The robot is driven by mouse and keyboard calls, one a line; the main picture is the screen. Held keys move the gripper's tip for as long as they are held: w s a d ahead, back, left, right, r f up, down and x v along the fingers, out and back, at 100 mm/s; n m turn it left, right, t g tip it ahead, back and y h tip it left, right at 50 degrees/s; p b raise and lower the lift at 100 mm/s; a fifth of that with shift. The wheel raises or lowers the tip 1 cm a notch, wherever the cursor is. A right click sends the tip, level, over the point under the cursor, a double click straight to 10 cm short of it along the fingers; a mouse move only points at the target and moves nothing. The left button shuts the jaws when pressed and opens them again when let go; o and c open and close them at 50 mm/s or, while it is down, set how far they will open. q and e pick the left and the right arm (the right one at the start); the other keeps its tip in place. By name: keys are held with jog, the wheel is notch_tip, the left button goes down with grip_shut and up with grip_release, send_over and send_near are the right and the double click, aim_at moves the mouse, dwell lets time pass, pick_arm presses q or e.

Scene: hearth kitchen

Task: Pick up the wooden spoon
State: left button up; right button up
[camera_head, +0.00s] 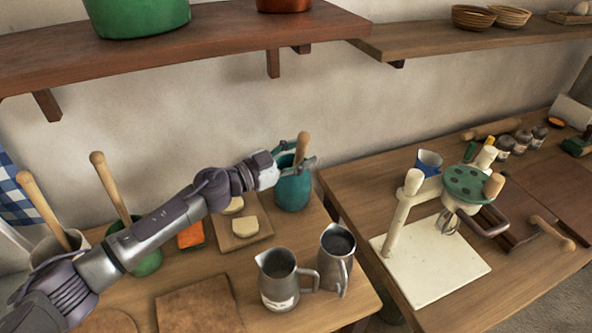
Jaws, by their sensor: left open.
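A wooden spoon handle (302,147) sticks up from a teal crock (293,190) at the back of the left table. The part inside the crock is hidden. My left gripper (303,158) is open at the crock's mouth, with its fingers beside the handle; I cannot tell whether they touch it. Two other wooden handles show at the left, one in a green pot (150,262) and one in a pale crock (42,251). My right gripper is out of view.
Two metal pitchers (279,284) stand at the table's front right. A board with bread slices (246,226) lies below my left arm. A wooden shelf (200,45) overhangs the back. A stand mixer (440,195) stands on the right table, across a gap.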

pick_arm(q)
jog(key=shift+w+d, duration=0.15)
jog(key=shift+d, duration=0.05)
jog(key=shift+a, duration=0.15)
jog(key=shift+c, duration=1)
grip_shut()
jog(key=shift+r, duration=0.15)
